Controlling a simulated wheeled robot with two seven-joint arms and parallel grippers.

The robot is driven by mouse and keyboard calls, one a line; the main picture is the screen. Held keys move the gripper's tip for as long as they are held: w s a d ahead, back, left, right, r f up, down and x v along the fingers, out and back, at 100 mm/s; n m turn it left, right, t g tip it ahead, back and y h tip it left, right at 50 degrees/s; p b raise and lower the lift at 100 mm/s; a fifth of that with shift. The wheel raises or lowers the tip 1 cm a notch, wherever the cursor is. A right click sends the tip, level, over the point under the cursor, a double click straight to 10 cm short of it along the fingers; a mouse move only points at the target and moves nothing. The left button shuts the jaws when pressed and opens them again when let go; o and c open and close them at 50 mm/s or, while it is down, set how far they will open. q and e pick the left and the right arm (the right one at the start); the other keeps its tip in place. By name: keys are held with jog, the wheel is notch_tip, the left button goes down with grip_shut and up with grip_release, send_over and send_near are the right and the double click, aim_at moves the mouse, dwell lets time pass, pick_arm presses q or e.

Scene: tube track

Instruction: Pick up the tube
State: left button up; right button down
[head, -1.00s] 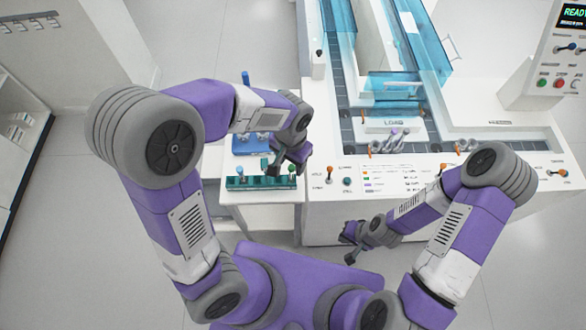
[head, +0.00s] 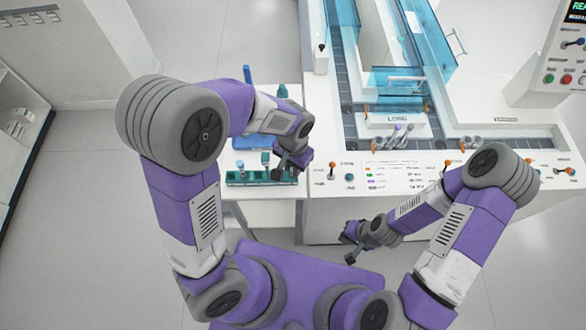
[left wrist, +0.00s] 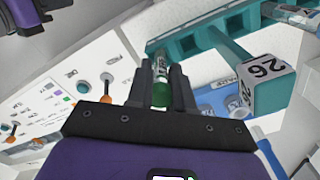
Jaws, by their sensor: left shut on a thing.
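The tube (left wrist: 160,93) has a green cap and sits between the two dark fingers of my left gripper (left wrist: 161,78). The fingers are shut on it just below the cap. In the head view my left gripper (head: 279,173) is over the right part of the teal rack (head: 240,178), and the tube is hidden there. The rack also shows beyond the fingers in the left wrist view (left wrist: 190,46). I cannot tell whether the tube's lower end is still in a hole. My right gripper (head: 349,257) hangs low in front of the machine, away from the rack; its opening is unclear.
A blue rack (head: 254,142) lies behind the teal one. The white machine's control panel (head: 400,172), with small levers, is just right of the rack.

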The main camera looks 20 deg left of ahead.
pick_arm(q)
jog(key=shift+r, duration=0.15)
jog(key=shift+c, duration=0.3)
notch_tip(320, 180, up, 10)
jog(key=p, duration=0.3)
jog(key=shift+f, duration=0.3)
jog(key=shift+f+b, duration=3.3)
jog(key=shift+f, duration=1.3)
